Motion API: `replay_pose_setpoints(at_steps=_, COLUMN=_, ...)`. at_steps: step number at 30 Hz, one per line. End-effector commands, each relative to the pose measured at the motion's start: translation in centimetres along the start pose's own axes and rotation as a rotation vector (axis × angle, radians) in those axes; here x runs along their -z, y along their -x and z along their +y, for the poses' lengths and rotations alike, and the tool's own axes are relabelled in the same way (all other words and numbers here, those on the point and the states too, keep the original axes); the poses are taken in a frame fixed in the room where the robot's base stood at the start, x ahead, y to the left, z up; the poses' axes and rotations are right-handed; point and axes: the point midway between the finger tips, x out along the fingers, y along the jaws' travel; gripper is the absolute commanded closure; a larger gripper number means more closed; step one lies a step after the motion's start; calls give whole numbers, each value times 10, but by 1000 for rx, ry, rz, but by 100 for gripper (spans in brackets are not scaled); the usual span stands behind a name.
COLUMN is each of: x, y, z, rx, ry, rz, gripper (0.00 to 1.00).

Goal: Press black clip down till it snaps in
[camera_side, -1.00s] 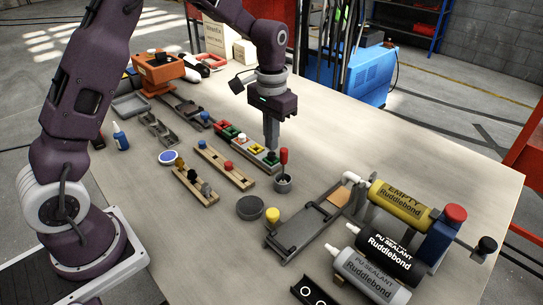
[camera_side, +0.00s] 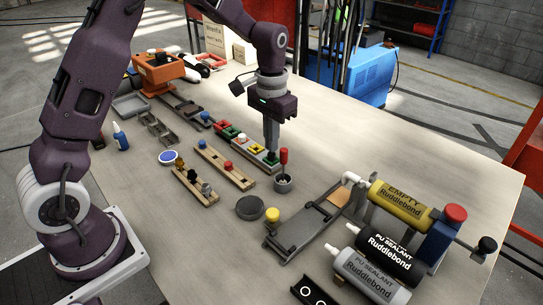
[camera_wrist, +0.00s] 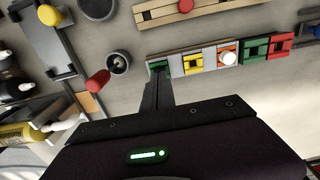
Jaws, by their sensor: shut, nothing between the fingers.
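My gripper (camera_side: 271,150) is shut and empty, pointing down over the end of a grey strip. Its fingertips are at the green frame (camera_side: 273,158) on that end, and they look to be touching or just above it. The wrist view shows the fingertips (camera_wrist: 158,78) overlapping the green frame (camera_wrist: 160,65). I cannot clearly make out a black clip there, as the fingers cover part of the frame. A yellow frame (camera_wrist: 193,62) and an orange one with a white knob (camera_wrist: 227,57) sit farther along the strip.
A dark cup (camera_side: 283,184) with a red-handled tool (camera_side: 284,157) stands close to the strip's end. Wooden rails with pegs (camera_side: 225,167) lie nearby.

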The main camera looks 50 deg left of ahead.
Motion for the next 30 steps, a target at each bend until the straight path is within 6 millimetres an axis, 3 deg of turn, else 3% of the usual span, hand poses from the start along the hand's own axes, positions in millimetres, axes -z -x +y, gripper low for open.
replay_pose_setpoints(at_steps=22, x=0, y=-15, z=0, rx=0, ry=0, rz=0, gripper=100)
replay_pose_setpoints(at_steps=30, x=0, y=5, z=0, rx=0, ry=0, rz=2, gripper=100)
